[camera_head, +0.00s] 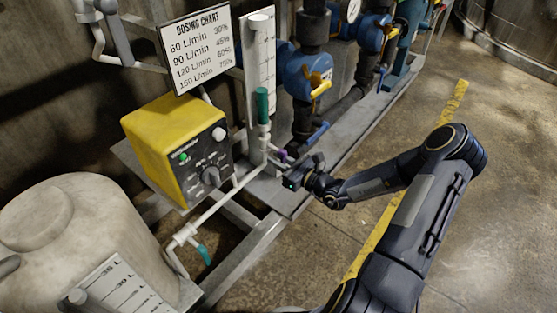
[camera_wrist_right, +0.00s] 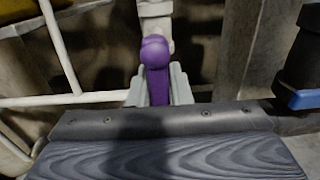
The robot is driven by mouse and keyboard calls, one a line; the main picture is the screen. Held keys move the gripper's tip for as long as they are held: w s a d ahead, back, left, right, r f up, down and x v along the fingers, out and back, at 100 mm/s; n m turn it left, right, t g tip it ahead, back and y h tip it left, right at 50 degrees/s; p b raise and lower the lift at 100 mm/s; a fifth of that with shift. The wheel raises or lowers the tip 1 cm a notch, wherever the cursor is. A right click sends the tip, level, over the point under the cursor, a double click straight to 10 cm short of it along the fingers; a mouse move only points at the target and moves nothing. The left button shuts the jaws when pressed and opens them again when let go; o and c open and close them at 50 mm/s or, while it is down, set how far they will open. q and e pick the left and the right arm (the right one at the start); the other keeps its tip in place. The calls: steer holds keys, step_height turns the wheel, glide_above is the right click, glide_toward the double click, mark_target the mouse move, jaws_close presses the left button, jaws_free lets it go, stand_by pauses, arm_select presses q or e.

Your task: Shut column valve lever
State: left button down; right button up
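A small purple valve lever (camera_head: 283,156) sits at the foot of the clear-scaled white column (camera_head: 261,60), on the pale pipework. My right gripper (camera_head: 293,174) is at this lever, its arm coming from the lower right. In the right wrist view the purple lever (camera_wrist_right: 156,72), with its rounded end, stands between the two grey fingers of my right gripper (camera_wrist_right: 158,92). The fingers are close together, with the lever filling the space between them. The lever's lower part is hidden by the gripper body. My left gripper is not in view.
A yellow dosing pump (camera_head: 160,130) stands left of the column. A blue lever (camera_head: 312,136) is just right. Open floor (camera_head: 500,200) lies right of the grey skid.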

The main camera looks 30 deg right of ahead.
jaws_close()
steer(key=shift+s+a+r+m+p, duration=0.25)
steer(key=shift+a+r+m+p, duration=0.35)
steer(key=shift+m+p, duration=2.35)
steer(key=shift+s+a+r+m+p, duration=0.3)
steer(key=shift+a+r+m+p, duration=0.35)
steer(key=shift+m+p, duration=2.3)
steer(key=shift+s+a+r+m+p, duration=0.25)
steer(key=shift+a+r+m+p, duration=0.35)
steer(key=shift+m+p, duration=2.35)
steer(key=shift+d+m, duration=0.1)
steer(key=shift+m, duration=0.15)
steer(key=o, duration=0.5)
jaws_free()
